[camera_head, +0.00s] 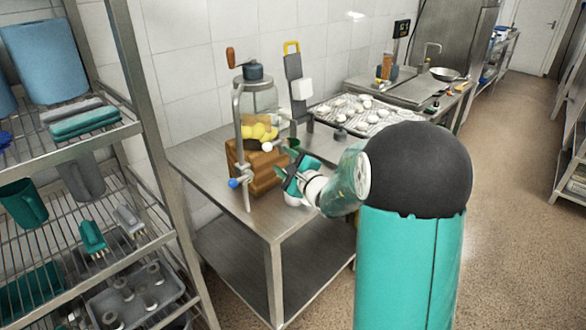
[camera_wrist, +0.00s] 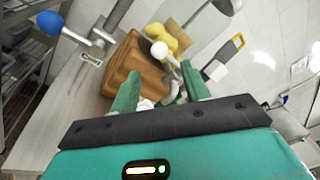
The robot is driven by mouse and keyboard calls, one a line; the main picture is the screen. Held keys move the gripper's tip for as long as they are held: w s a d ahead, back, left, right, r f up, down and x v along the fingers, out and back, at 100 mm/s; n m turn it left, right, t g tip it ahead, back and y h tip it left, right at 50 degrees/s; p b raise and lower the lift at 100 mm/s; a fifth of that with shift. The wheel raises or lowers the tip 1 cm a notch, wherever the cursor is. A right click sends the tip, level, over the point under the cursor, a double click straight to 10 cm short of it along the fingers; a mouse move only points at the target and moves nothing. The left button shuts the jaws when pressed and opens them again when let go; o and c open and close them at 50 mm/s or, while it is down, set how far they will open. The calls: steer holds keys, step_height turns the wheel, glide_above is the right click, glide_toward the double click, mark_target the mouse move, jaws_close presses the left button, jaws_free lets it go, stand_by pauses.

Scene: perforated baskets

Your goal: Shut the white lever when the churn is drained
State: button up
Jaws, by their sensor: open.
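The churn (camera_head: 264,97) stands near the left end of the steel table, a clear jar with a dark lid and crank in a metal frame. The white lever (camera_head: 267,146) ends in a white ball at the front of the churn; the white ball also shows in the wrist view (camera_wrist: 159,49), ahead of my fingertips. A blue-knobbed lever (camera_head: 234,183) sits lower left and shows in the wrist view (camera_wrist: 50,22). My gripper (camera_wrist: 161,70) is open, close in front of the white ball, with no clear contact. I cannot tell the liquid level in the jar.
A brown wooden block (camera_head: 250,175) with yellow pieces (camera_head: 260,132) above it stands by the churn. A dark green cup (camera_head: 293,145) is close behind my gripper. A tray of pale pieces (camera_head: 360,112) lies to the right. A wire shelf (camera_head: 60,145) stands at left.

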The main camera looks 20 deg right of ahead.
steer(key=s, duration=0.4)
steer(key=shift+s+d, duration=0.15)
steer(key=shift+d, duration=0.2)
steer(key=s+a+r+n+g+y, duration=0.2)
steer(key=s+a+n+g+y, duration=0.3)
steer(key=a, duration=0.4)
steer(key=s+a+r+n+g+y, duration=0.2)
steer(key=s+a+n, duration=0.35)
steer(key=a, duration=0.35)
steer(key=s+a+f+n+g+h, duration=0.1)
steer(key=s+a+n+g, duration=0.15)
steer(key=s+n, duration=0.2)
steer(key=s+a+n+g+h, duration=0.1)
steer(key=s+a+n+g, duration=0.15)
steer(key=s, duration=0.35)
steer(key=s+d+n+h, duration=0.5)
steer(key=s+d+h, duration=0.2)
steer(key=s+d, duration=0.1)
steer(key=shift+s+h, duration=0.4)
steer(key=shift+s, duration=0.45)
